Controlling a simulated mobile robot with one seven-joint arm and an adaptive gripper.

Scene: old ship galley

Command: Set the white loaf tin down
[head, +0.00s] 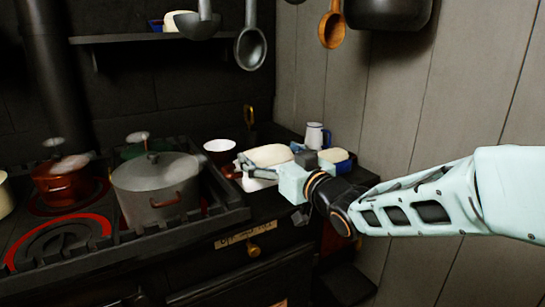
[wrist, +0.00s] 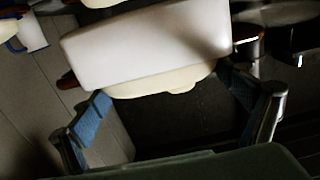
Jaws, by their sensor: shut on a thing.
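The white loaf tin (head: 257,184), with a pale rounded top, is at the right end of the stove's dark top in the head view. My gripper (head: 264,171) reaches it from the right and is shut on it. In the wrist view the tin (wrist: 150,45) fills the upper middle, tilted in the picture. The blue-padded fingers of my gripper (wrist: 166,84) lie at either side of its pale lower edge. Whether the tin's underside touches the surface is hidden.
A white bowl (head: 220,146) stands behind and left of the tin. A white mug (head: 315,136) and a blue-sided dish (head: 343,165) are close behind my gripper. A large grey pot (head: 150,190) and a red pot (head: 66,183) stand left. Ladles hang above.

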